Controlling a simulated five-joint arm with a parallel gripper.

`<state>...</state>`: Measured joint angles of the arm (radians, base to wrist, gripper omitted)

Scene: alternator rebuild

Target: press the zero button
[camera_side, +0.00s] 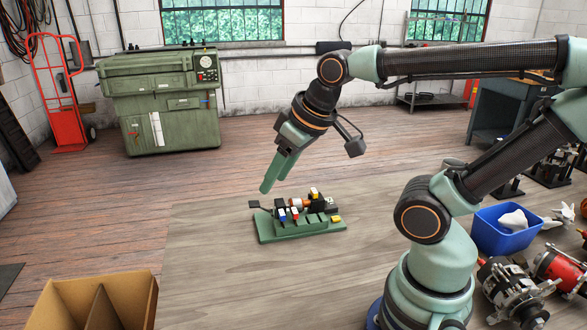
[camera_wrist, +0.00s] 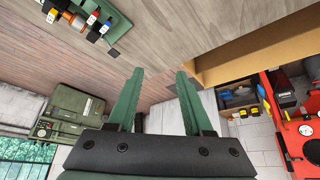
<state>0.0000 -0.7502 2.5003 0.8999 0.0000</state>
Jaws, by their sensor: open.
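A green bench fixture (camera_side: 290,234) stands on the grey wooden table. It carries small black blocks, a copper-coloured cylinder and small blue, red, white and yellow parts. A yellow part (camera_side: 336,219) sits at its right end. I cannot tell which part is the zero button; no marking is legible. My gripper (camera_side: 268,187) is in the air above and behind the fixture's left end, tilted down to the left, touching nothing. In the wrist view my gripper (camera_wrist: 158,75) is open and empty. The fixture shows there at the upper left (camera_wrist: 113,51), partly cut off.
A cardboard box with dividers (camera_side: 140,290) stands at the front left. A blue bin (camera_side: 490,240) with white cloths and several alternators (camera_side: 515,290) lie at the right. Table around the fixture is clear. A green machine (camera_side: 160,105) stands against the back wall.

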